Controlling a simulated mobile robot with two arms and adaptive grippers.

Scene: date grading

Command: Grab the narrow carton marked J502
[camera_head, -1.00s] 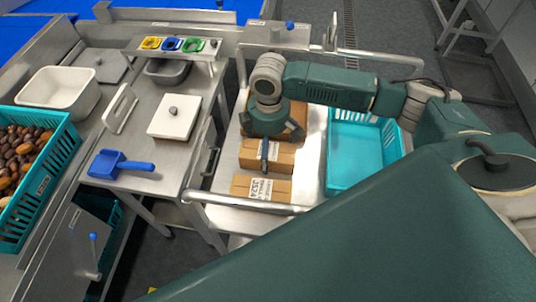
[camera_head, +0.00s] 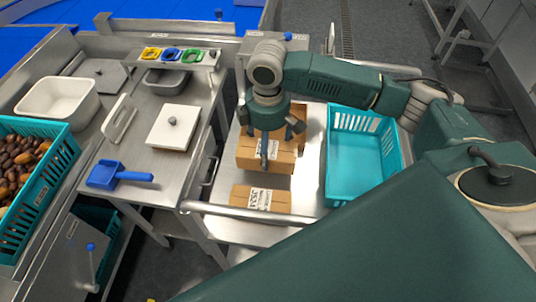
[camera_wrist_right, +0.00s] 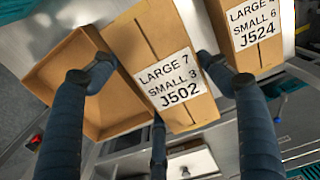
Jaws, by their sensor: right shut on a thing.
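The narrow brown carton marked J502 (camera_wrist_right: 178,85) shows in the wrist view between the dark fingers of my right gripper (camera_wrist_right: 155,78). Its label reads LARGE 7, SMALL 3. In the head view my right gripper (camera_head: 270,138) points down with its fingers around this carton (camera_head: 248,160), which appears raised over the steel cart. The gripper is shut on it. Another carton, marked J524 (camera_wrist_right: 245,50), lies to its right in the wrist view and nearer the front in the head view (camera_head: 243,195). My left gripper is out of view.
A brown open carton (camera_wrist_right: 75,60) is left of J502 in the wrist view. A turquoise crate (camera_head: 362,150) stands on the cart's right side. The cart's front rail (camera_head: 250,215) runs past J524. A steel bench with a blue scoop (camera_head: 105,174) is to the left.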

